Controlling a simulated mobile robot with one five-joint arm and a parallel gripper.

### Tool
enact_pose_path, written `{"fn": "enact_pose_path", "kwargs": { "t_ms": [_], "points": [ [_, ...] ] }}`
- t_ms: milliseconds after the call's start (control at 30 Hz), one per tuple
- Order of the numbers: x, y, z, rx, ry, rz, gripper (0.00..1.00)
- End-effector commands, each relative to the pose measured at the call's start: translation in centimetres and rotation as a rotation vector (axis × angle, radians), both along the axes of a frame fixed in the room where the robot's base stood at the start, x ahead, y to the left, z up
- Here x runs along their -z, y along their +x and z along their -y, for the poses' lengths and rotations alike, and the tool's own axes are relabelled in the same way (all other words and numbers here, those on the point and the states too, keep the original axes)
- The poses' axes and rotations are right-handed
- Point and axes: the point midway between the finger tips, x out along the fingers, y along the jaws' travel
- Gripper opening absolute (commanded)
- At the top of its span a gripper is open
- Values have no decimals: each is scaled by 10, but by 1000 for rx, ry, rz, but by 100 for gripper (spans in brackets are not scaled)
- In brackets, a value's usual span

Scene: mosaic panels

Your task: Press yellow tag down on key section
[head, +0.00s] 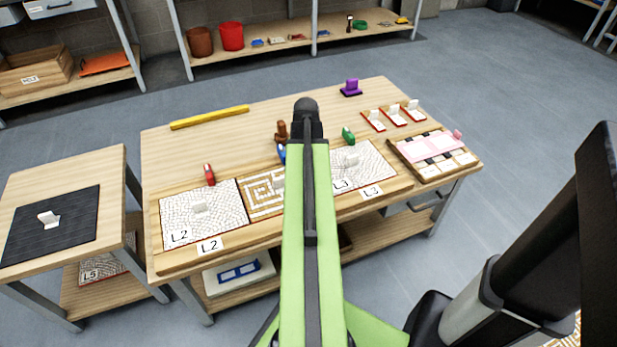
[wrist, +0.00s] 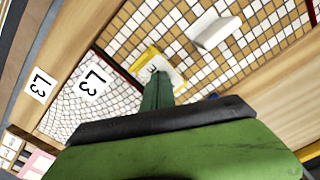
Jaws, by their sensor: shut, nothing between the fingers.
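The yellow tag (wrist: 144,60) lies on the tan and white key section (wrist: 125,28) in the wrist view, beside its edge with the L3 section. My gripper (wrist: 157,78) is shut and empty, its green fingertips over the tag. They cover part of it; I cannot tell whether they press on it. A white upright handle (wrist: 216,32) stands on the key section near the tag. In the head view my arm hides the tag, my gripper and part of the key section (head: 262,205).
The white L3 section (wrist: 75,115) adjoins the key section. In the head view the L2 section (head: 180,212) lies left, with a red handled tool (head: 209,174) behind it. A green tool (head: 348,135) stands behind L3. A pink-topped tray (head: 410,148) is at the right end.

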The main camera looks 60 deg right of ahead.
Motion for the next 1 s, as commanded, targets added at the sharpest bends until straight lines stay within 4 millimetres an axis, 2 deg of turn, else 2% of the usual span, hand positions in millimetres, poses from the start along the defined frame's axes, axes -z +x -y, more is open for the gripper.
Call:
{"fn": "enact_pose_path", "kwargs": {
  "t_ms": [500, 1000],
  "points": [
    [0, 0, 0, 0, 0, 0, 0],
    [-46, 0, 0, 1, 0, 0, 0]
  ]
}}
